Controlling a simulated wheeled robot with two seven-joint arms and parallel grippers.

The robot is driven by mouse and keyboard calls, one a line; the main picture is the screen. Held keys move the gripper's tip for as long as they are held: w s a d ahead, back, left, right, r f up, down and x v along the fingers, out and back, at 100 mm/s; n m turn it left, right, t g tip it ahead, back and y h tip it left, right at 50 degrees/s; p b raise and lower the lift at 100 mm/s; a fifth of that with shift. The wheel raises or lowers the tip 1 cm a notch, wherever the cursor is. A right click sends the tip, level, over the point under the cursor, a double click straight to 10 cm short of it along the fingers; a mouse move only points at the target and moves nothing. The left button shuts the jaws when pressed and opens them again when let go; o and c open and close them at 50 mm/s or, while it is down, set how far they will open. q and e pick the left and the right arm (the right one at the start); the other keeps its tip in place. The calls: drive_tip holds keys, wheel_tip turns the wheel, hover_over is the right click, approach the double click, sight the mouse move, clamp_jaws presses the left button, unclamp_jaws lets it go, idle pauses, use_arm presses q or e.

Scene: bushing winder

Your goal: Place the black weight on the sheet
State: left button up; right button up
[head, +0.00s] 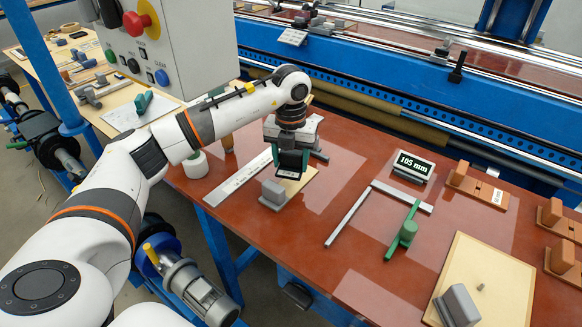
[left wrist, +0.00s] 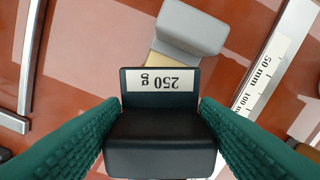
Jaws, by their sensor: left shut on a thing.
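The black weight (left wrist: 160,143), with an upside-down "250 g" label, is clamped between the green finger pads of my left gripper (left wrist: 157,108) in the left wrist view. In the head view my left gripper (head: 292,160) points down over the small beige sheet (head: 301,181), and the dark weight is partly hidden between its fingers. A grey block (head: 273,192) rests at the sheet's near end; it also shows in the left wrist view (left wrist: 190,27). The weight appears above the surface; I cannot tell the gap. A larger beige sheet (head: 507,264) lies at the lower right. My right gripper is not in view.
A steel ruler (head: 237,178) lies left of the small sheet. A metal square (head: 352,212), a "105 mm" display (head: 411,166) and a green tool (head: 405,233) lie to the right. Another grey block (head: 458,305) stands on the larger sheet. Brown brackets (head: 477,187) line the right side.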

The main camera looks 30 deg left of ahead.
sight(291, 168)
use_arm(q)
wheel_tip(291, 168, down, 3)
drive_tip(key=shift+f+p, duration=0.15)
drive_tip(key=shift+p, duration=0.25)
drive_tip(key=shift+f, duration=0.4)
drive_tip(key=o, duration=1.1)
drive_tip(key=shift+o, duration=0.2)
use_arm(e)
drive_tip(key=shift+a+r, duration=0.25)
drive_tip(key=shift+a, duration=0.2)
use_arm(q)
drive_tip(key=shift+r, duration=0.1)
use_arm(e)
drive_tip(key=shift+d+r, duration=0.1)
